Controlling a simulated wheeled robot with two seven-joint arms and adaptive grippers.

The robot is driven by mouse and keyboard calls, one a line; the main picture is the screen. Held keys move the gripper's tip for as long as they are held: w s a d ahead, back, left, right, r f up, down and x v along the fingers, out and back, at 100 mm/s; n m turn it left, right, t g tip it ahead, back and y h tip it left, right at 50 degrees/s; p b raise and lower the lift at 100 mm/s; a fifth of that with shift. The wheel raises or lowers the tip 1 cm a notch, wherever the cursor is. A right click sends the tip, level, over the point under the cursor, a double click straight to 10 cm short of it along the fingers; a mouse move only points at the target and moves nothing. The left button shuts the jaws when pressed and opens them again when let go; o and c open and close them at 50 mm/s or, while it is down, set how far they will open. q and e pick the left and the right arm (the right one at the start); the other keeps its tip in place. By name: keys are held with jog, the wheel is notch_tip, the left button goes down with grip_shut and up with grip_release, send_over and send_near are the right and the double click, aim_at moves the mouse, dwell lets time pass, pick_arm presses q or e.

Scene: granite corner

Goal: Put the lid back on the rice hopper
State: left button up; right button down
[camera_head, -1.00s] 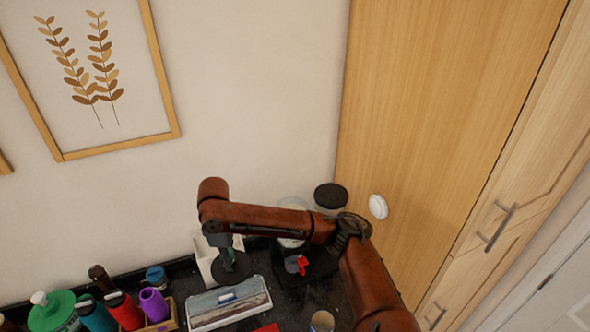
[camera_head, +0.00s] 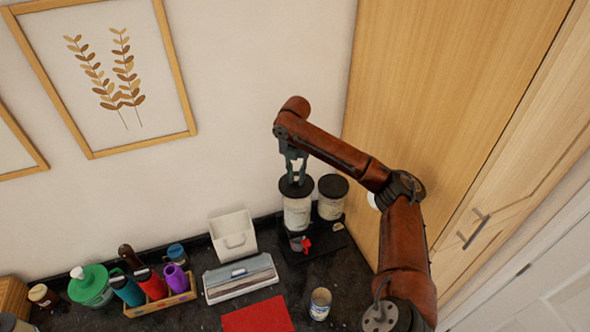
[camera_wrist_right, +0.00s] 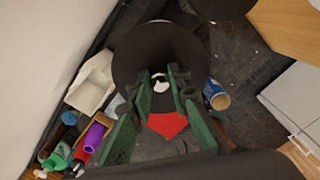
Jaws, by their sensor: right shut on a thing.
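The black round lid (camera_head: 288,189) is held by its middle in my right gripper (camera_head: 295,173), which is shut on it. It lies over the mouth of the clear rice hopper (camera_head: 297,215) with pale contents; whether it rests on the rim or hovers just above, I cannot tell. In the right wrist view the lid (camera_wrist_right: 140,45) is a wide dark disc beyond the fingers (camera_wrist_right: 163,82) and hides the hopper's mouth. My left gripper is not in view.
A second hopper (camera_head: 331,207) with a black lid stands close on the right. A red-handled part (camera_head: 304,244) is below the hopper. Nearby are a white bin (camera_head: 233,236), a dispenser box (camera_head: 240,279), a can (camera_head: 320,304), a red mat (camera_head: 257,317) and a bottle crate (camera_head: 160,306).

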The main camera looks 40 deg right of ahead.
jog(key=shift+d+r, duration=0.1)
jog(key=shift+d, duration=0.15)
jog(key=shift+f, duration=1.1)
notch_tip(320, 180, down, 2)
jog(key=shift+f, duration=1)
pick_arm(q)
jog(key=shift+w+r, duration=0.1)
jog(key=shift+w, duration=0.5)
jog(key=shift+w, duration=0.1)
pick_arm(e)
jog(key=shift+f, duration=0.25)
